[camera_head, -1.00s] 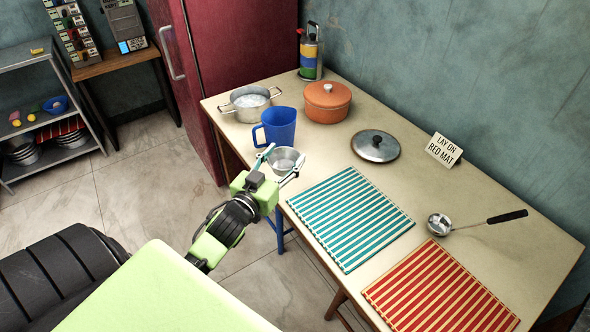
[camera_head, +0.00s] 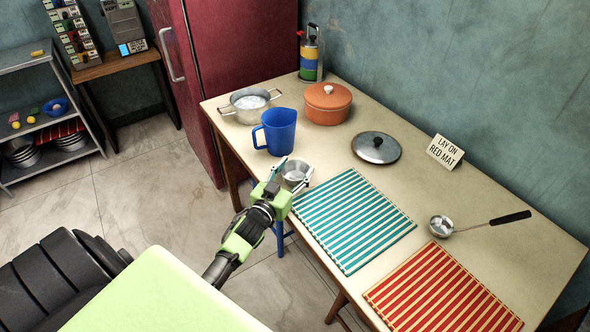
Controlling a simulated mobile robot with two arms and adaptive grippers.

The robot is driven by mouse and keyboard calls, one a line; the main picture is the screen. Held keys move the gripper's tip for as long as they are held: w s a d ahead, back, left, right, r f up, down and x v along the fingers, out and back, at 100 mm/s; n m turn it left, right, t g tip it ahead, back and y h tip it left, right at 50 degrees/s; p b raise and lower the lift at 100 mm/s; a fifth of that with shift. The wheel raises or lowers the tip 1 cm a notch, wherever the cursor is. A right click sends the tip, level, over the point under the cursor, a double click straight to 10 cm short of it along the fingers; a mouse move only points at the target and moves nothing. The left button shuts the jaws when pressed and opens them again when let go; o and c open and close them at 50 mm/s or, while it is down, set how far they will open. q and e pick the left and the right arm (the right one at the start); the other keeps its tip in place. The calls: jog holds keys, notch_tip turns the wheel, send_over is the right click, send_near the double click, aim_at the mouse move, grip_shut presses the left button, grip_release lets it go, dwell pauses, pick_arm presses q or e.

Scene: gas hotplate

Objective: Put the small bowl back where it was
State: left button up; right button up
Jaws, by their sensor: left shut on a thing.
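The small metal bowl (camera_head: 295,174) is between the fingers of my left gripper (camera_head: 292,177), close to the table's left edge. The gripper is shut on it. I cannot tell whether the bowl touches the table. Its lower part is partly hidden by the gripper. The blue jug (camera_head: 279,131) stands just behind the bowl, and the teal striped mat (camera_head: 353,220) lies just to its right. My right gripper is not in view.
A steel pot (camera_head: 249,105), an orange lidded pot (camera_head: 327,103) and a metal lid (camera_head: 376,147) stand farther back on the table (camera_head: 446,186). A ladle (camera_head: 441,227), a red striped mat (camera_head: 443,290) and a sign (camera_head: 444,151) are to the right. Bare tabletop lies between lid and jug.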

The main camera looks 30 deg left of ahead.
pick_arm(q)
jog(key=shift+f, duration=0.1)
jog(key=o, duration=1.1)
jog(key=shift+r, duration=0.2)
jog(key=s, duration=0.4)
jog(key=s+d, duration=0.1)
jog(key=s, duration=0.7)
jog(key=shift+d+r, duration=0.2)
jog(key=shift+r, duration=0.05)
